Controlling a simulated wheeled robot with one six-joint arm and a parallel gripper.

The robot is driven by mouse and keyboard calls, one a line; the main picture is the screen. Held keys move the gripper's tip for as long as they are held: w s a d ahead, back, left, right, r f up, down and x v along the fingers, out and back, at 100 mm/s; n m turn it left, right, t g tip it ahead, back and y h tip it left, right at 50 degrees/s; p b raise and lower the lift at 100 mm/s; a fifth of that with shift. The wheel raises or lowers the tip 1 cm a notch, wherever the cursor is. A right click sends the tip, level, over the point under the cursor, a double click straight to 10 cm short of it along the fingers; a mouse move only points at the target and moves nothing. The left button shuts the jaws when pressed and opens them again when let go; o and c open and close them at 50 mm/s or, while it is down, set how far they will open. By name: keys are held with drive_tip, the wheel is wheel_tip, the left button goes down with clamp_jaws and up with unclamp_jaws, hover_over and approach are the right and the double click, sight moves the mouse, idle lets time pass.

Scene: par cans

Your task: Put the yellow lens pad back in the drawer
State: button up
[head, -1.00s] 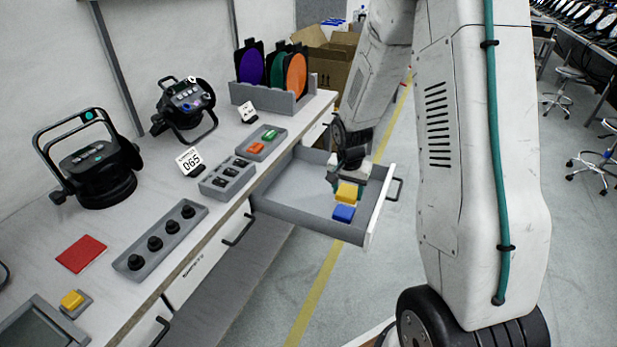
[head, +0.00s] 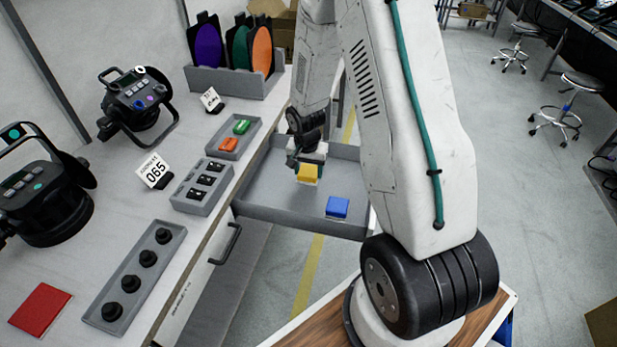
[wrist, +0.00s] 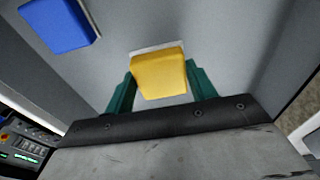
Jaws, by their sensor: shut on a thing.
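The yellow lens pad (head: 307,173) is between the fingers of my gripper (head: 306,164), over the open grey drawer (head: 268,196). In the wrist view the yellow pad (wrist: 159,73) sits between the two green fingertips of my gripper (wrist: 160,88), which is shut on it. I cannot tell whether the pad touches the drawer floor. A blue pad (head: 337,207) lies in the drawer near its front right corner, apart from the yellow one. It also shows at the upper left of the wrist view (wrist: 57,24).
The bench top left of the drawer holds a tray of black knobs (head: 138,275), a tray of switches (head: 203,185), a tray with green and orange pieces (head: 237,136), and a red pad (head: 40,309). A rack of coloured filters (head: 233,80) stands behind.

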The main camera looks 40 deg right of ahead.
drive_tip(key=shift+f, duration=1.75)
drive_tip(key=shift+f, duration=0.15)
drive_tip(key=o, duration=1)
drive_tip(key=shift+c, duration=0.2)
drive_tip(key=r, duration=0.8)
drive_tip(key=a+r, duration=0.1)
drive_tip(key=r, duration=0.2)
drive_tip(key=shift+s+r, duration=0.4)
wheel_tip(320, 180, up, 9)
drive_tip(key=n, duration=0.2)
hover_over(308, 173)
drive_tip(key=s+a, duration=0.4)
drive_tip(key=a, duration=0.1)
drive_tip(key=s+a+r+n, duration=0.3)
drive_tip(key=s+a+r, duration=0.2)
drive_tip(key=s+r, duration=0.3)
drive_tip(key=s+a+r+n, duration=0.2)
drive_tip(key=s+a+r, duration=0.1)
drive_tip(key=s, duration=0.4)
drive_tip(key=s+a+r+n+y, duration=0.1)
drive_tip(key=s+a+r+n, duration=0.1)
drive_tip(key=s+r, duration=0.3)
drive_tip(key=s+n, duration=0.1)
drive_tip(key=s, duration=0.2)
drive_tip(key=shift+a+r, duration=0.3)
drive_tip(key=shift+a, duration=0.1)
